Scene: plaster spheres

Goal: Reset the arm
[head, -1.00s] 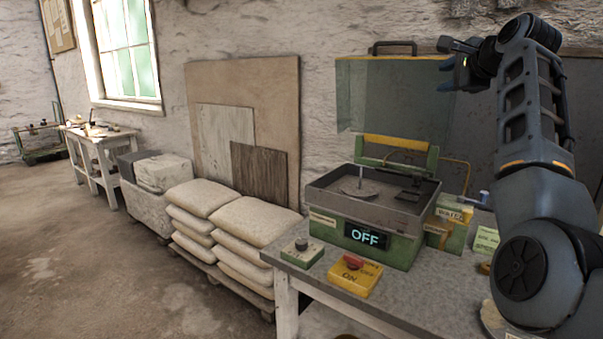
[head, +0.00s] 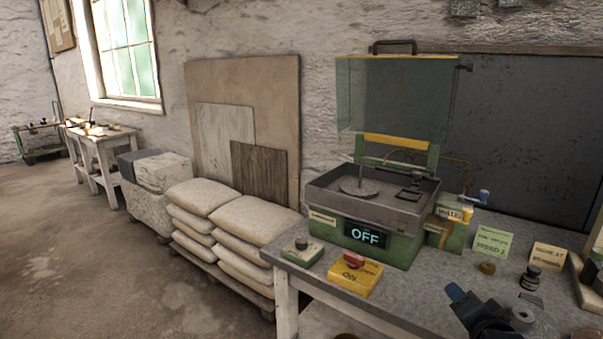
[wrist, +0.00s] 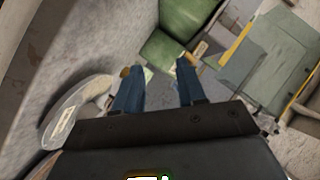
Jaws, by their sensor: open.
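My gripper (wrist: 157,88) shows in the wrist view with its two blue fingers spread apart and nothing between them. In the head view only part of my gripper (head: 456,294) shows, low at the right over the front of the workbench (head: 400,300). The rest of my arm is mostly out of that view. The green machine (head: 385,248) on the bench has its clear guard (head: 396,95) raised, and its display (head: 366,235) reads OFF.
A green card (head: 492,243), a cream card (head: 546,257) and a small dark jar (head: 531,277) stand at the right. Stacked sacks (head: 235,225) lie left of the bench.

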